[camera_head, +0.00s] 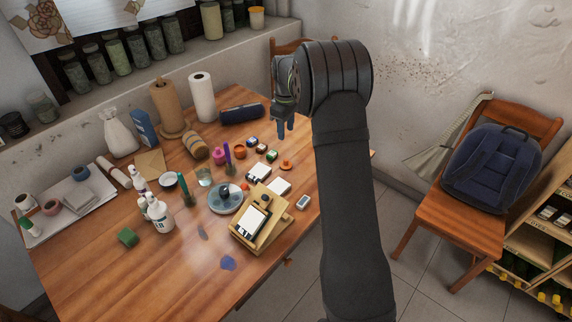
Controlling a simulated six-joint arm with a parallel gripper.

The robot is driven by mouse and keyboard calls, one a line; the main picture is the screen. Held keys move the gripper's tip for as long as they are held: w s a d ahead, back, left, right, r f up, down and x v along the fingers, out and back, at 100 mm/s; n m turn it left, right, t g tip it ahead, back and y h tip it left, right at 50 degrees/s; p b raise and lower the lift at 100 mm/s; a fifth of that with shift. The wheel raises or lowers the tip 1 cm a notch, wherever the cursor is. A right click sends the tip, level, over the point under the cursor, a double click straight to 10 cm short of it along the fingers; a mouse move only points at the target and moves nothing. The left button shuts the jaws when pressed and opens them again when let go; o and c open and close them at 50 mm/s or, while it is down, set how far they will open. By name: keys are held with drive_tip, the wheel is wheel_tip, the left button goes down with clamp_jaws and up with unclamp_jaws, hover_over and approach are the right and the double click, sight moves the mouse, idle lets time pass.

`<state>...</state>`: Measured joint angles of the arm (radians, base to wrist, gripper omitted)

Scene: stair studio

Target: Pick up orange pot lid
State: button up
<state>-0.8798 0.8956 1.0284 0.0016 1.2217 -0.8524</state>
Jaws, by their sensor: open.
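A small orange lid (287,166) with what looks like a knob on top lies on the wooden table (185,262), near its right side. A small orange pot (240,153) stands to the left of the lid, beside a pink pot (219,156). My gripper (284,136) points down above the table's right part. It appears just beyond the lid in the picture, apart from it. The jaws are open, with nothing visible between them. My arm covers the area right of the lid.
A wooden stand (262,232) with a dark-and-white card, white cards (279,186) and small jars (271,155) surround the lid. Paper rolls (202,97) and a dark blue case (242,113) stand behind. The table's front left is mostly clear.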

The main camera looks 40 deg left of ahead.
hover_over(286, 163)
drive_tip(key=w+a, duration=0.1)
wheel_tip(286, 163, down, 8)
drive_tip(key=shift+f, duration=0.15)
drive_tip(key=shift+s+d+f, duration=0.1)
drive_tip(key=shift+d+f, duration=0.05)
drive_tip(key=shift+f, duration=1.2)
drive_tip(key=shift+s+d+f, duration=0.1)
drive_tip(key=shift+f, duration=1.2)
clamp_jaws()
